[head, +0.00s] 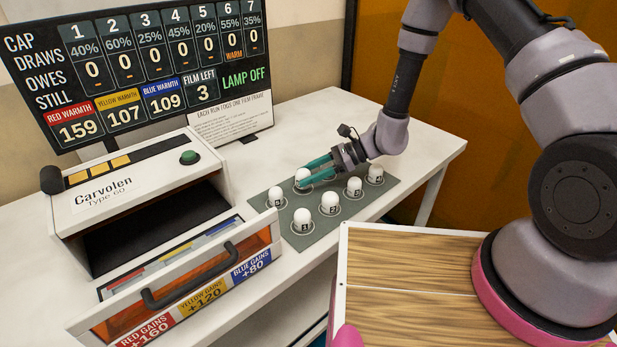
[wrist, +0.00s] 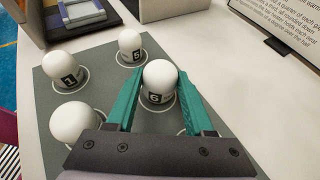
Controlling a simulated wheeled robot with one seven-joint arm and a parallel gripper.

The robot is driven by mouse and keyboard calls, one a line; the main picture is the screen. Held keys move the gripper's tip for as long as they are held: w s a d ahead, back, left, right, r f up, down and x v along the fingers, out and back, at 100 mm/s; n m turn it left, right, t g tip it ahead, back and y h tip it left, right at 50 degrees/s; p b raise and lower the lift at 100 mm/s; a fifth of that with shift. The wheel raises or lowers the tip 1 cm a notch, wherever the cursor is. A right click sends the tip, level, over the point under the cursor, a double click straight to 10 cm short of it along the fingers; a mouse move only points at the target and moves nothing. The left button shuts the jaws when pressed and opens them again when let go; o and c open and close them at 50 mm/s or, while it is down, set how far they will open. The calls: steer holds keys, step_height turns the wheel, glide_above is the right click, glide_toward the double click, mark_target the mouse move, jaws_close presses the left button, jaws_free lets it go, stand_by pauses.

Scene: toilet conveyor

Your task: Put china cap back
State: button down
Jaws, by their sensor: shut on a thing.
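The white china cap marked 6 (wrist: 160,77) stands upright on the grey mat (head: 322,232), apparently within its printed ring. My gripper (head: 303,175) has its teal fingers on either side of this cap and is shut on it; the fingers also show in the wrist view (wrist: 159,88). Cap 1 (head: 302,218) and cap 5 (head: 276,196) stand upright in rings nearby. Cap 2 (head: 330,201), cap 3 (head: 354,186) and another cap (head: 375,173) stand along the mat's front edge. My gripper and wrist hide part of the mat behind cap 6.
A Carvolen machine (head: 135,190) with a green button stands left of the mat, its handled drawer (head: 190,290) pulled out in front. A scoreboard (head: 150,65) behind reads LAMP OFF, with WARM under column 6. The white table (head: 420,145) is clear right of the mat.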

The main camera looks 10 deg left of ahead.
steer(key=shift+f, duration=0.5)
steer(key=shift+f, duration=0.15)
steer(key=shift+c, duration=1.4)
jaws_free()
